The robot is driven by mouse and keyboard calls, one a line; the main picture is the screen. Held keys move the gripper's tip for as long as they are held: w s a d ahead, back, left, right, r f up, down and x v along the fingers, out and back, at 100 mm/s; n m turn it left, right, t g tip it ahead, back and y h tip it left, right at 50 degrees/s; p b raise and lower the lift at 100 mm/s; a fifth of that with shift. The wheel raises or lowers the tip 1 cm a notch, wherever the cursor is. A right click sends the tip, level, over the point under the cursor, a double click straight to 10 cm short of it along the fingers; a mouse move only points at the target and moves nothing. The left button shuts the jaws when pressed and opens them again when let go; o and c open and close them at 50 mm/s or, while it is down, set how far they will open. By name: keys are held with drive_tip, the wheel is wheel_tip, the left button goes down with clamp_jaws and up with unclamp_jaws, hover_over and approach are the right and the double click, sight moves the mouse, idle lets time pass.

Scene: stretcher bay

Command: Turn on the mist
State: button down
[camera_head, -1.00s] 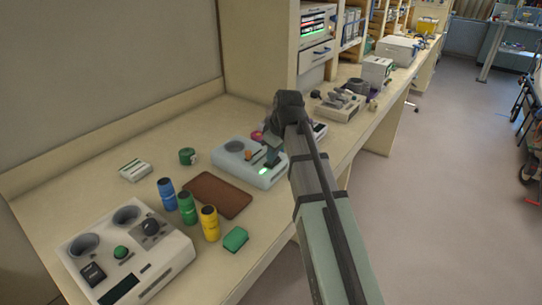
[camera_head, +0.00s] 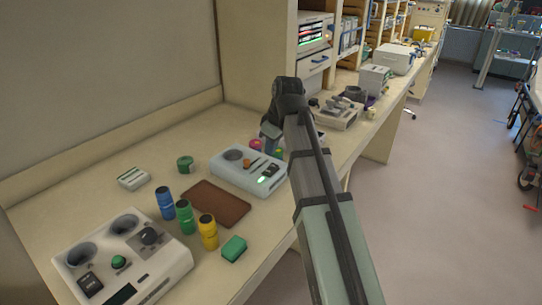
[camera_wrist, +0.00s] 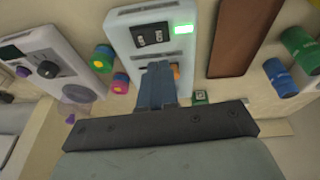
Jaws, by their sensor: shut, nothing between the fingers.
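A pale blue-white unit (camera_head: 228,178) stands on the bench. It has a round grey port (camera_head: 233,155), an orange part (camera_head: 255,165), a dark switch (camera_head: 271,170) and a lit green panel (camera_head: 262,181). In the wrist view the unit (camera_wrist: 127,35) shows a black two-part switch (camera_wrist: 152,34) with white lettering and the bright green panel (camera_wrist: 183,29). My gripper (camera_head: 268,140) is at the unit's far right side. In the wrist view my gripper (camera_wrist: 158,66) is shut and empty, its fingers overlapping the unit below the switch. Whether they touch it is unclear.
A larger white machine (camera_head: 122,262) stands at front left. Pink and green small items sit beside my fingers.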

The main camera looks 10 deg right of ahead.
drive_tip(key=s+a+v, duration=0.1)
drive_tip(key=v, duration=0.6)
drive_tip(key=shift+r, duration=0.2)
drive_tip(key=shift+d, duration=0.1)
